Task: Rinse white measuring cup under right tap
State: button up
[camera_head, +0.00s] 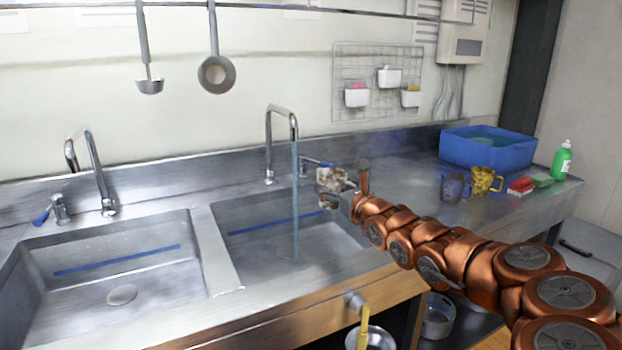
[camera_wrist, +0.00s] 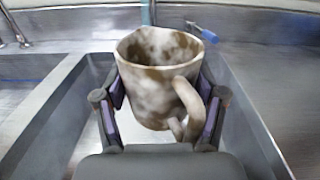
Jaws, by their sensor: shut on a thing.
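The white measuring cup (camera_wrist: 152,85) has brown stains and a handle on its right in the wrist view. My gripper (camera_wrist: 160,105) is shut on it, one finger on each side, and holds it upright. In the head view the cup (camera_head: 331,179) is at the end of my arm, over the right edge area of the right sink (camera_head: 270,255). The right tap (camera_head: 283,140) has a stream of water (camera_head: 295,205) falling into that sink. The cup is to the right of the stream and apart from it. The tap's blue lever (camera_wrist: 203,32) shows behind the cup.
The left sink (camera_head: 115,275) and its tap (camera_head: 88,170) are at left. On the right counter stand a blue cup (camera_head: 452,188), a yellow cup (camera_head: 485,180), a blue basin (camera_head: 487,150), a red sponge (camera_head: 520,186) and a green bottle (camera_head: 562,160). Ladles (camera_head: 216,74) hang on the wall.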

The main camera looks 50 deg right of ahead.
jog(key=shift+w+d+f+b, duration=0.2)
jog(key=shift+w+b, duration=0.1)
jog(key=shift+w, duration=0.55)
jog(key=shift+w+d+f+b, duration=0.15)
jog(key=shift+w+b, duration=0.15)
jog(key=shift+w, duration=0.55)
jog(key=a+f+x, duration=0.1)
jog(key=f+x, duration=0.1)
jog(key=x, duration=0.9)
jog(key=shift+w+a, duration=0.15)
jog(key=shift+w, duration=0.05)
jog(key=shift+f, duration=0.1)
jog(key=shift+d+p, duration=0.55)
jog(key=shift+p, duration=0.5)
jog(key=shift+a+b, duration=0.1)
jog(key=shift+b, duration=0.25)
jog(key=shift+a+b, duration=0.45)
jog(key=shift+b, duration=0.7)
